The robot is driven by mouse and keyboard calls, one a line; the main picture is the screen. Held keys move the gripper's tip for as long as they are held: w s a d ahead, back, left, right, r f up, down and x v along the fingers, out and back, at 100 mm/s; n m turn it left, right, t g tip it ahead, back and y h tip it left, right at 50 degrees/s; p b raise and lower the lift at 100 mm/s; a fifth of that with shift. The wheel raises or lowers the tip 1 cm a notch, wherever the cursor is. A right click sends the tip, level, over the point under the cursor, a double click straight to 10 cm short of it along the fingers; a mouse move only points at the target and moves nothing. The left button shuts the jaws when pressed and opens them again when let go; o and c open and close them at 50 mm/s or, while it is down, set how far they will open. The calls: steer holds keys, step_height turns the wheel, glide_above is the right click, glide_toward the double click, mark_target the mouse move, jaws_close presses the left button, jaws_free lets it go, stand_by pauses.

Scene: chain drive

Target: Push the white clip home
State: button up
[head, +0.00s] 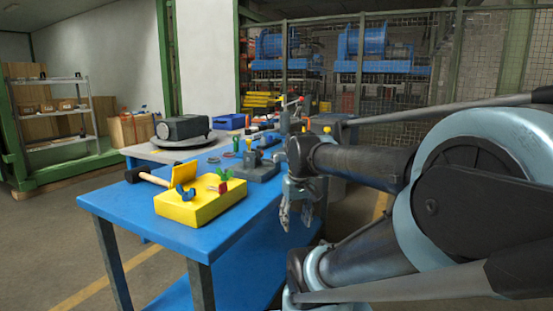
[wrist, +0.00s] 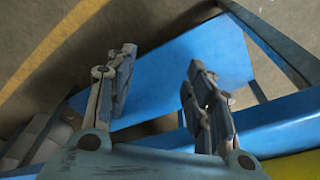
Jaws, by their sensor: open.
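I cannot make out the white clip in either view; it is hidden or too small to tell. My gripper (head: 298,212) hangs fingers down by the right edge of the blue workbench (head: 130,205). In the wrist view my gripper (wrist: 161,62) is open, with nothing between its fingers. Below the fingers are blue bench surfaces and the floor. A dark grey block-like fixture (head: 258,170) with a yellow-topped part stands on the bench, left of my gripper.
A dark machine (head: 182,128) rests on a round plate behind. A blue bin (head: 230,121) stands farther back. Floor left of the bench is clear.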

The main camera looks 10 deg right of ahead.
steer(key=w+r+n+g, duration=0.1)
steer(key=w+r+n, duration=0.3)
steer(key=w+r, duration=1.35)
step_height(320, 180, up, 9)
steer(key=n+g, duration=0.1)
steer(key=n, duration=0.4)
glide_above(276, 156)
steer(key=w, duration=0.2)
steer(key=f, duration=1.7)
steer(key=shift+s+d+f, duration=0.1)
steer(key=shift+s+d, duration=0.05)
steer(key=shift+s, duration=0.15)
jaws_close()
